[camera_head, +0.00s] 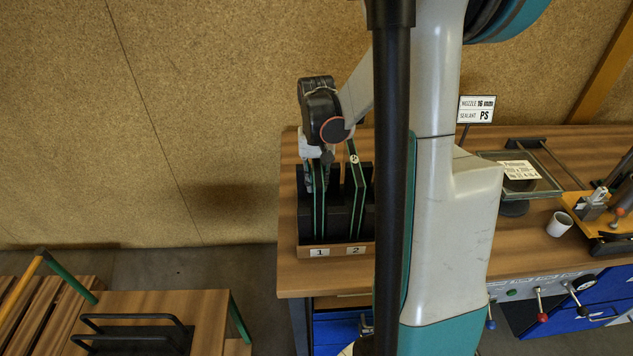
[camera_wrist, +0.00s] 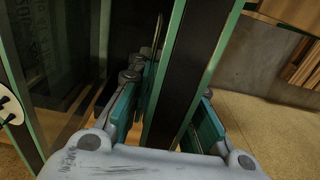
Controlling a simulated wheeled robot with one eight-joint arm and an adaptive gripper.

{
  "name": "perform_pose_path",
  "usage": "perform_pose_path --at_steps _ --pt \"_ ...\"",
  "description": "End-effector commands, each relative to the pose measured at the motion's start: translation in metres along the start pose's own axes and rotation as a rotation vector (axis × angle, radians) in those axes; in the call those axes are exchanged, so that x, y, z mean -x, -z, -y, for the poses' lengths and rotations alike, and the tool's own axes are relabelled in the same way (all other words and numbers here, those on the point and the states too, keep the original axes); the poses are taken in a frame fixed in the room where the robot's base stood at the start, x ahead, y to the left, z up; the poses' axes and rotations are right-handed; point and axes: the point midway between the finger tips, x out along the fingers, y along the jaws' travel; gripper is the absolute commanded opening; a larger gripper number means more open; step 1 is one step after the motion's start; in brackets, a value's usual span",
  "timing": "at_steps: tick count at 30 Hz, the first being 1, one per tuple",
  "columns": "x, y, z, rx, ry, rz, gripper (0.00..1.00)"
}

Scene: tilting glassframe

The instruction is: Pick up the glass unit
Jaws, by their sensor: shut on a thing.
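The glass unit (camera_head: 318,205) in slot 1 stands upright in a black rack (camera_head: 338,212) on the workbench. It has green-tinted edges. My gripper (camera_head: 322,160) is over its upper part, coming from above. In the wrist view my gripper (camera_wrist: 168,115) has its teal fingers on either side of the unit's edge (camera_wrist: 185,70), a dark band between two green strips, and is shut on it. A second glass unit (camera_head: 358,198) with a round white sticker leans in slot 2. It also shows at the left of the wrist view (camera_wrist: 20,90). The held unit's lower end is hidden in the wrist view.
White labels 1 (camera_head: 319,252) and 2 (camera_head: 356,250) mark the rack's front. My arm hides the bench middle. To the right are a glass-topped frame (camera_head: 520,175), a white cup (camera_head: 559,224) and a sign (camera_head: 476,109). A wooden stand with a black rack (camera_head: 130,335) is at lower left.

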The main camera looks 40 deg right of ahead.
Motion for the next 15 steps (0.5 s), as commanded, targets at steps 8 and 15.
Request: perform_pose_path --at_steps 8,15 --pt "0.051 0.000 0.000 0.000 0.000 0.000 0.00" --pt "0.111 0.000 0.000 0.000 0.000 0.000 0.00"
